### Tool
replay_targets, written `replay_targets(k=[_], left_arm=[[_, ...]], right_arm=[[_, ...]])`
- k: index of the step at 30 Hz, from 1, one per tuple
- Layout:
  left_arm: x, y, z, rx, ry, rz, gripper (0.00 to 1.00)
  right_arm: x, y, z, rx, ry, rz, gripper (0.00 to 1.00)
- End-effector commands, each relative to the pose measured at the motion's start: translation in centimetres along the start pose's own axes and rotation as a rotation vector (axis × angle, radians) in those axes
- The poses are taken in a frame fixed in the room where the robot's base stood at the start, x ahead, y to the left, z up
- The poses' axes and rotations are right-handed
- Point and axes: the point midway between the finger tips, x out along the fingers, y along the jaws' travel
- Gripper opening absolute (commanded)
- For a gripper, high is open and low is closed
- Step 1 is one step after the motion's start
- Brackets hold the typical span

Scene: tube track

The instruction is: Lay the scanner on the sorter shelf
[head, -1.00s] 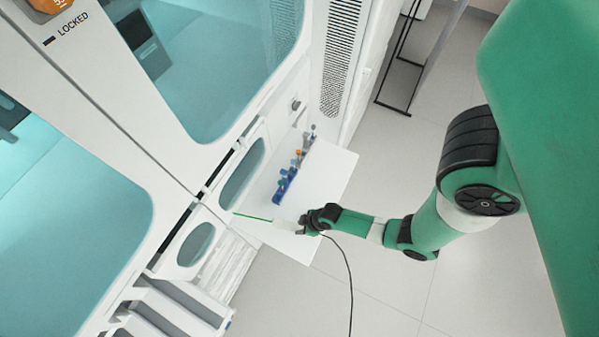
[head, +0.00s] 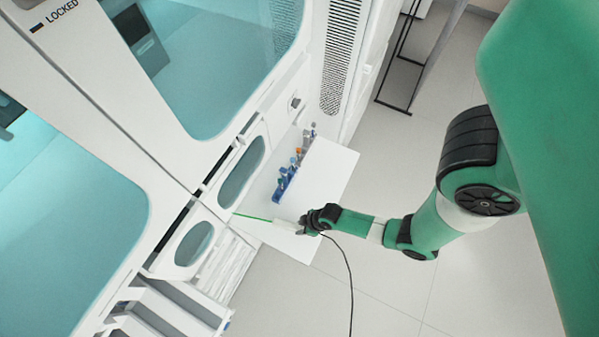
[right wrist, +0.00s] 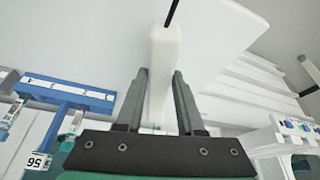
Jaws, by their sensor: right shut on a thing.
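The scanner (head: 286,226) is white, with a black cable trailing from it and a thin green beam pointing left in the head view. My right gripper (head: 306,225) is shut on it at the near end of the white sorter shelf (head: 328,170). In the right wrist view the scanner (right wrist: 161,75) stands between the two fingers (right wrist: 159,88), with the shelf (right wrist: 220,30) behind it. I cannot tell whether the scanner touches the shelf. My left gripper is not in view.
The shelf's outer part is bare. White slotted trays (head: 180,305) lie at the lower left. The cable (head: 349,275) hangs over the floor.

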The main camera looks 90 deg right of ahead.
Motion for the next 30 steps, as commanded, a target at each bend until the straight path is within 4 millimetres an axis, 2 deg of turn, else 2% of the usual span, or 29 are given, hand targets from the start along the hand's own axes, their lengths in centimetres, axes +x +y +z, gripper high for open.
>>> replay_targets(k=[6, 14, 15, 20, 21, 30], left_arm=[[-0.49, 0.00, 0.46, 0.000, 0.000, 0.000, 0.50], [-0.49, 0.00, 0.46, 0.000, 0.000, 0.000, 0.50], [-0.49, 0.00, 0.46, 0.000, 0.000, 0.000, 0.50], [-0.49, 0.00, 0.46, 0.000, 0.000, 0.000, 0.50], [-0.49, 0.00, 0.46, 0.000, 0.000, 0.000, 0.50], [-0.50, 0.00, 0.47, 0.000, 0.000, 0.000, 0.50]], right_arm=[[0.73, 0.01, 0.25, 0.000, 0.001, 0.000, 0.00], [0.76, 0.00, 0.27, 0.000, 0.001, 0.000, 0.00], [0.76, 0.00, 0.27, 0.000, 0.001, 0.000, 0.39], [0.76, 0.00, 0.28, 0.000, 0.001, 0.000, 0.68], [0.76, 0.00, 0.29, 0.000, 0.001, 0.000, 0.72], [0.77, -0.01, 0.34, 0.000, -0.001, 0.000, 0.72]])
